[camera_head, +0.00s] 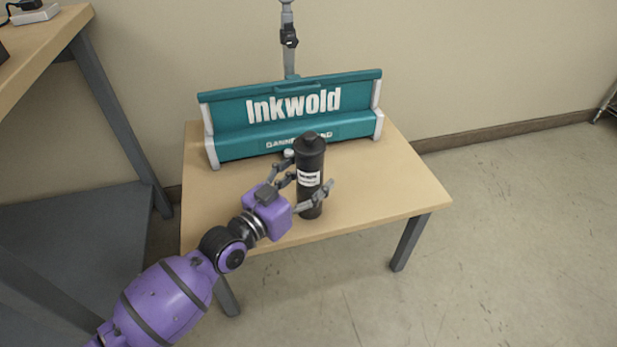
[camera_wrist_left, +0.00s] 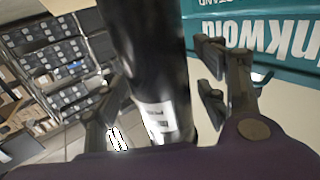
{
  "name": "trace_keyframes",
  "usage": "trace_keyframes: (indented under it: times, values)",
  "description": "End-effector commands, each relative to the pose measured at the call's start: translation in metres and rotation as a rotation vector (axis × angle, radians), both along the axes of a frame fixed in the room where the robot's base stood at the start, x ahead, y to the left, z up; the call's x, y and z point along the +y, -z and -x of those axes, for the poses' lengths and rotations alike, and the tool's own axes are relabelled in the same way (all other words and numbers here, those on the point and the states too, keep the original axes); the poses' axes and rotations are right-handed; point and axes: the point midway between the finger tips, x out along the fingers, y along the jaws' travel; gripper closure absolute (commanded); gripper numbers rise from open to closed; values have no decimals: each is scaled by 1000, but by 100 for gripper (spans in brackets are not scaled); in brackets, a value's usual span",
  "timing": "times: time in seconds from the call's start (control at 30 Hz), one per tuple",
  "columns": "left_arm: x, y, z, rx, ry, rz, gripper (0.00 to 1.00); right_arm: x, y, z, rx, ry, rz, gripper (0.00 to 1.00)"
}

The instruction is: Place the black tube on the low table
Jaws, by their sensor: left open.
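The black tube (camera_head: 311,160), with a white label and a narrower cap, stands upright on the low table (camera_head: 400,190), near its front edge. My left gripper (camera_head: 308,188) is open, with its fingers on either side of the tube. In the left wrist view the tube (camera_wrist_left: 146,60) fills the middle between the open fingers (camera_wrist_left: 165,95). I cannot tell whether a finger touches it. The tube's base appears to rest on the tabletop. My right gripper is not in view.
A taller workbench (camera_head: 40,45) is at the left. The tabletop right of the tube is clear.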

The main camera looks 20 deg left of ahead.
Motion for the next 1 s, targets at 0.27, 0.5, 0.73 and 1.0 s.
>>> trace_keyframes:
  times: [0.27,0.5,0.73,1.0]
  values:
    - [19,-1,46,3,-1,-3,34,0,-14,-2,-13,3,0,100]
    - [37,-1,90,1,0,-2,34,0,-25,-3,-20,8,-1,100]
    - [45,-1,110,0,0,0,34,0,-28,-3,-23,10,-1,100]
    - [45,0,111,-1,0,1,34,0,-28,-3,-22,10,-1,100]
